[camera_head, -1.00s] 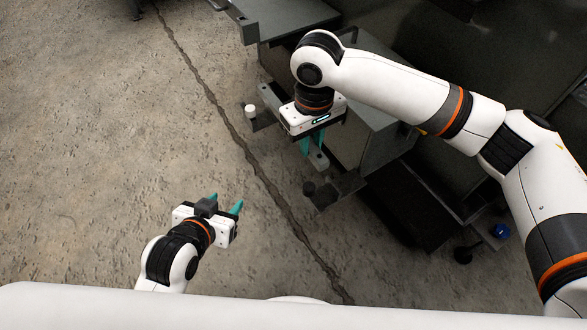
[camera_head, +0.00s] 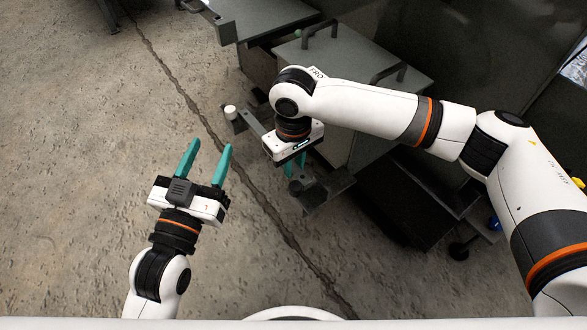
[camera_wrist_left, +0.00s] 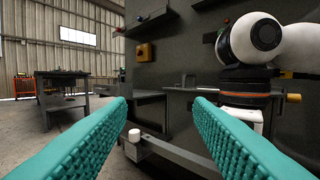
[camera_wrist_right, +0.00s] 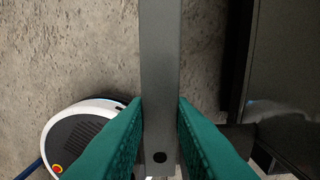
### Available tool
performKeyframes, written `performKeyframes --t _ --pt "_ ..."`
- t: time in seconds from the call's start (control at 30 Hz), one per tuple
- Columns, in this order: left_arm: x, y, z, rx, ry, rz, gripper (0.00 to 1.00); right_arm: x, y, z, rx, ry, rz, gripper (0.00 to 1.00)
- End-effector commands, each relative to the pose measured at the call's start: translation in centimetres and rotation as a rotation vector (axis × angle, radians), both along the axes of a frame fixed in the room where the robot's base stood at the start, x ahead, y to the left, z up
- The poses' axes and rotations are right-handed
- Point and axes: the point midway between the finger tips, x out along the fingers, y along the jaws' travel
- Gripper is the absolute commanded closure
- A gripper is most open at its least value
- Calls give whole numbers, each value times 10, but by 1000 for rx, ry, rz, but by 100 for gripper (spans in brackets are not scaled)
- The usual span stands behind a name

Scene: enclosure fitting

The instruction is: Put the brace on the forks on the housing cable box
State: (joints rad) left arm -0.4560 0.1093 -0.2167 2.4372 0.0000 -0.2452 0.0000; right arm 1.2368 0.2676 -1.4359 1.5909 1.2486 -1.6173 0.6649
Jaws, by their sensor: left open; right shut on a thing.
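The brace is a long flat grey bar with a hole near one end; it runs between the fingers in the right wrist view (camera_wrist_right: 160,50). My right gripper (camera_head: 295,165) is shut on it, pointing down. In the head view the brace (camera_head: 252,121) lies along the front of the housing cable box (camera_head: 345,65), a grey cabinet. Dark arms that look like the forks stick out near its two ends, one far (camera_head: 240,127) and one near (camera_head: 328,193). I cannot tell whether the brace rests on them. My left gripper (camera_head: 209,148) is open and empty, apart from the brace.
A white round knob (camera_head: 231,112) stands at the far arm; it also shows in the left wrist view (camera_wrist_left: 134,135). Bare concrete floor lies left of the cabinet. A table (camera_wrist_left: 62,90) stands farther back in the left wrist view.

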Motion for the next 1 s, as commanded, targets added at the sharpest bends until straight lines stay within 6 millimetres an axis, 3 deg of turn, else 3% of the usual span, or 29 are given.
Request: performKeyframes --t 0.23,0.6,0.63,0.77,1.0 --pt "-5 -3 24 -44 -164 -10 53 1 0 -18 1 -2 -1 100" --pt "-4 -3 23 -40 -148 -9 53 1 0 -18 1 -2 -1 100" --pt "-4 -3 22 -39 -143 -9 53 0 0 -19 0 0 -1 77" --pt "-4 -3 22 -39 -145 -9 53 0 0 -19 0 0 -1 57" --pt "-4 -2 22 -39 -144 -8 53 0 0 -19 1 -1 0 57"
